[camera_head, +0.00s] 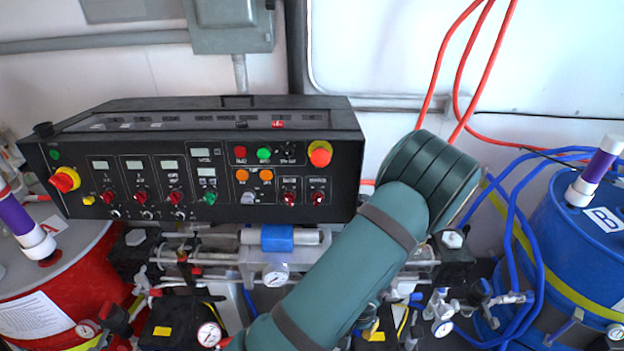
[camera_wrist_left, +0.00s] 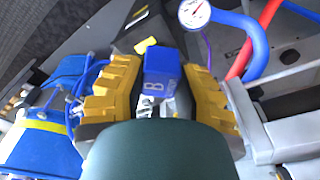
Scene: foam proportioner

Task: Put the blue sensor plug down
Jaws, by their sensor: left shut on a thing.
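My right gripper is in neither view.
A black control panel (camera_head: 215,165) stands above the pump assembly (camera_head: 180,255). A red drum (camera_head: 95,270) is at left, a blue drum (camera_head: 590,245) with blue hoses (camera_head: 515,225) at right. In the wrist view a gauge (camera_wrist_left: 195,13) and a thick blue hose (camera_wrist_left: 248,40) lie beyond the fingers.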

